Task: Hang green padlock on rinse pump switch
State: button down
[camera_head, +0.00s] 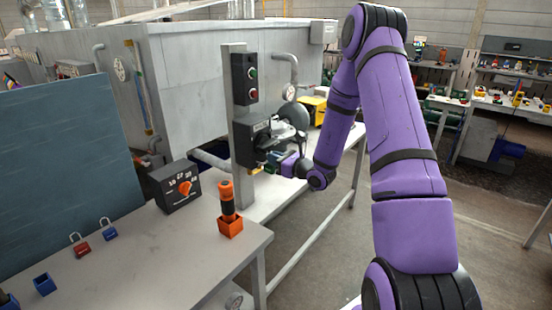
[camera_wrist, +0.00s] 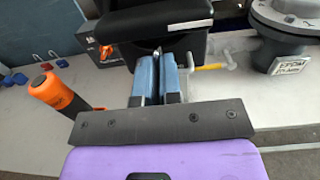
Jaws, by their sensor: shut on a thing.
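My gripper (camera_head: 279,161) is at the front of a dark switch box (camera_head: 247,146) on a grey post, right at its lower part. In the wrist view the two blue-grey fingers (camera_wrist: 158,76) are close together below the black box (camera_wrist: 165,25). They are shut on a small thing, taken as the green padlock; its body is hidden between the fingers. A bit of thin grey metal, perhaps its shackle (camera_wrist: 158,51), shows above the fingertips, close to the box. I cannot tell whether it passes through the switch. No label naming the rinse pump is readable.
A push-button box (camera_head: 245,79) sits higher on the post. An orange-and-black handled tool (camera_head: 228,205) stands in an orange holder on the bench. A dial box (camera_head: 175,188), red padlock (camera_head: 81,248) and blue padlock (camera_head: 110,234) are to the left. A grey round pump-like body (camera_wrist: 285,20) is at right.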

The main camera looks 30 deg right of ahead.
jog(key=shift+w+a+f, duration=0.15)
jog(key=shift+a+f, duration=0.05)
jog(key=shift+f, duration=0.25)
jog(key=shift+w+a+f, duration=0.1)
jog(key=shift+a+f, duration=0.05)
jog(key=shift+f, duration=0.6)
jog(key=c, duration=1.2)
grip_release()
jog(key=shift+a, duration=0.1)
jog(key=v, duration=1.1)
jog(key=shift+s+d+r, duration=0.15)
jog(key=shift+s+d, duration=0.05)
jog(key=shift+d, duration=0.05)
jog(key=shift+r, duration=0.1)
